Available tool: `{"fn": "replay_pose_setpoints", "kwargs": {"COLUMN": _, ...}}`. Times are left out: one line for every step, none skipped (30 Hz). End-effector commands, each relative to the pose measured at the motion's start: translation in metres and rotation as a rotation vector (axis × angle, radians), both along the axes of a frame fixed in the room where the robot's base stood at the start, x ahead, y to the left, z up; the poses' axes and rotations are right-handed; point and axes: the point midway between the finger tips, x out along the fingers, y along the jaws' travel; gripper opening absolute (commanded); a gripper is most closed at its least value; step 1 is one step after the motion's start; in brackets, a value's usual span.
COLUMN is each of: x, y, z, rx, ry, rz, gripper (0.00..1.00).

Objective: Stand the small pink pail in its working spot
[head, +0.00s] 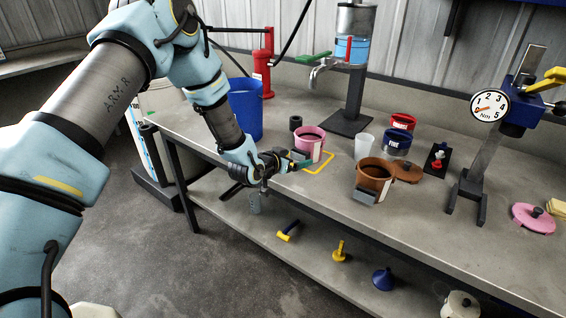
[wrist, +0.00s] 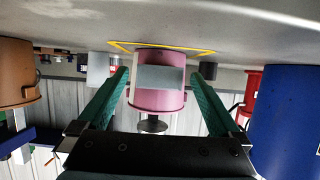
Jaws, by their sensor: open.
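The small pink pail (head: 309,141) stands upright on the bench, open at the top, at a yellow outline (head: 332,157) marked on the surface. In the wrist view, which is upside down, the pail (wrist: 145,100) with its grey patch is between my green fingers. My gripper (head: 299,160) is open and low at the pail's side; in the wrist view (wrist: 160,73) gaps show between each finger and the pail. The pail's base overlaps the yellow outline (wrist: 205,52) in view; whether it sits fully inside is hidden.
A blue bin (head: 245,110) stands left of the pail, with a dark cylinder (head: 295,123) behind. A translucent cup (head: 364,146) and a brown pail (head: 374,177) stand to the right. The disperser column (head: 355,90) with its tap (head: 325,66) stands behind. The bench's front edge is close to my gripper.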

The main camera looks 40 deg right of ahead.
Motion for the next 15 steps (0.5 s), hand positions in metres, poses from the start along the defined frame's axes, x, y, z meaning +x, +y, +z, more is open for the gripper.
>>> {"fn": "replay_pose_setpoints", "kwargs": {"x": -0.002, "y": 0.011, "z": 0.002, "rx": 0.001, "ry": 0.0, "rz": 0.001, "gripper": 1.0}}
{"fn": "replay_pose_setpoints", "kwargs": {"x": -0.003, "y": 0.017, "z": 0.005, "rx": 0.001, "ry": 0.0, "rz": 0.002, "gripper": 1.0}}
{"fn": "replay_pose_setpoints", "kwargs": {"x": -0.005, "y": 0.025, "z": 0.008, "rx": 0.0, "ry": -0.001, "rz": 0.002, "gripper": 1.0}}
{"fn": "replay_pose_setpoints", "kwargs": {"x": -0.007, "y": 0.031, "z": 0.01, "rx": 0.001, "ry": -0.001, "rz": 0.001, "gripper": 1.0}}
{"fn": "replay_pose_setpoints", "kwargs": {"x": -0.009, "y": 0.037, "z": 0.013, "rx": 0.001, "ry": 0.0, "rz": 0.002, "gripper": 1.0}}
{"fn": "replay_pose_setpoints", "kwargs": {"x": -0.01, "y": 0.044, "z": 0.016, "rx": 0.0, "ry": -0.001, "rz": 0.002, "gripper": 1.0}}
{"fn": "replay_pose_setpoints", "kwargs": {"x": -0.012, "y": 0.05, "z": 0.018, "rx": 0.0, "ry": -0.001, "rz": 0.002, "gripper": 1.0}}
{"fn": "replay_pose_setpoints", "kwargs": {"x": -0.013, "y": 0.054, "z": 0.021, "rx": 0.0, "ry": -0.001, "rz": 0.002, "gripper": 1.0}}
{"fn": "replay_pose_setpoints", "kwargs": {"x": -0.015, "y": 0.06, "z": 0.023, "rx": 0.001, "ry": 0.0, "rz": 0.002, "gripper": 1.0}}
{"fn": "replay_pose_setpoints", "kwargs": {"x": -0.016, "y": 0.064, "z": 0.025, "rx": 0.0, "ry": -0.002, "rz": 0.001, "gripper": 1.0}}
{"fn": "replay_pose_setpoints", "kwargs": {"x": -0.017, "y": 0.068, "z": 0.027, "rx": -0.001, "ry": -0.002, "rz": 0.001, "gripper": 1.0}}
{"fn": "replay_pose_setpoints", "kwargs": {"x": -0.018, "y": 0.072, "z": 0.029, "rx": 0.0, "ry": 0.0, "rz": 0.001, "gripper": 1.0}}
{"fn": "replay_pose_setpoints", "kwargs": {"x": -0.019, "y": 0.075, "z": 0.031, "rx": 0.0, "ry": -0.001, "rz": 0.001, "gripper": 1.0}}
{"fn": "replay_pose_setpoints", "kwargs": {"x": -0.019, "y": 0.077, "z": 0.032, "rx": 0.0, "ry": -0.001, "rz": 0.001, "gripper": 1.0}}
{"fn": "replay_pose_setpoints", "kwargs": {"x": -0.02, "y": 0.08, "z": 0.033, "rx": 0.001, "ry": 0.0, "rz": 0.001, "gripper": 1.0}}
